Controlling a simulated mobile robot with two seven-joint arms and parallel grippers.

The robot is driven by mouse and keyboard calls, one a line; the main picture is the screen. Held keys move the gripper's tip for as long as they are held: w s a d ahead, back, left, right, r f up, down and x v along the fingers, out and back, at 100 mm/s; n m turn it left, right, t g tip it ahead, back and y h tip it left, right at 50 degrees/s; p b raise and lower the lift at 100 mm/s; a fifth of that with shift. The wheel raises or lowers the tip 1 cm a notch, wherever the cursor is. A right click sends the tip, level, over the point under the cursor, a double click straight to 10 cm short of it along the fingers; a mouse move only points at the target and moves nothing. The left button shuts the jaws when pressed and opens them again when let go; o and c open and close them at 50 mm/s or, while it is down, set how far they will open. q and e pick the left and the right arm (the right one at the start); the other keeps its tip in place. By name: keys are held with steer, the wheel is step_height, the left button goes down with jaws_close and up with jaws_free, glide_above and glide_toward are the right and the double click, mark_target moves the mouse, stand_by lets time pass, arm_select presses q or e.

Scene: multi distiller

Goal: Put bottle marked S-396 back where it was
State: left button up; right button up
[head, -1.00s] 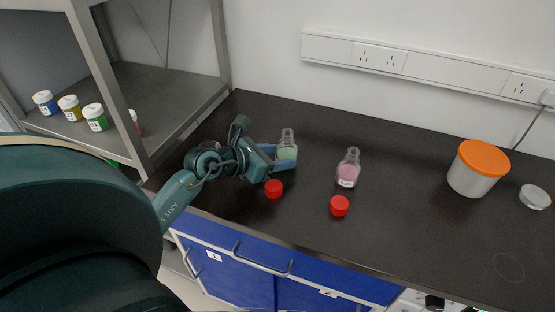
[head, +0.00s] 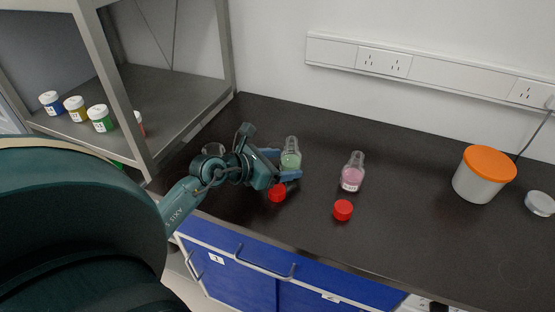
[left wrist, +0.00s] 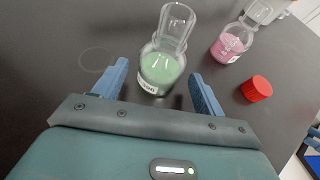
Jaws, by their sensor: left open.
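A clear bottle with green liquid (head: 291,158) stands upright on the dark bench. It also shows in the left wrist view (left wrist: 161,70), with a white label I cannot read. My left gripper (head: 286,165) is open, its blue fingers apart on either side of the green bottle's near side; in the left wrist view a gap shows between the bottle and each finger (left wrist: 160,82). A bottle with pink liquid (head: 352,177) stands to the right; its label is also unreadable. My right gripper is not in view.
Red caps lie on the bench, one beside my left gripper (head: 277,194) and one before the pink bottle (head: 343,210). A white tub with orange lid (head: 480,180) and a clear dish (head: 540,204) stand right. A metal shelf with several small jars (head: 100,118) is left.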

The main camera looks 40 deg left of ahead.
arm_select(q)
steer(key=v, duration=1.1)
steer(key=shift+s+r+b, duration=0.2)
steer(key=shift+s+b, duration=0.05)
steer(key=shift+b, duration=0.15)
steer(key=shift+s+a+r, duration=0.15)
steer(key=shift+s, duration=0.05)
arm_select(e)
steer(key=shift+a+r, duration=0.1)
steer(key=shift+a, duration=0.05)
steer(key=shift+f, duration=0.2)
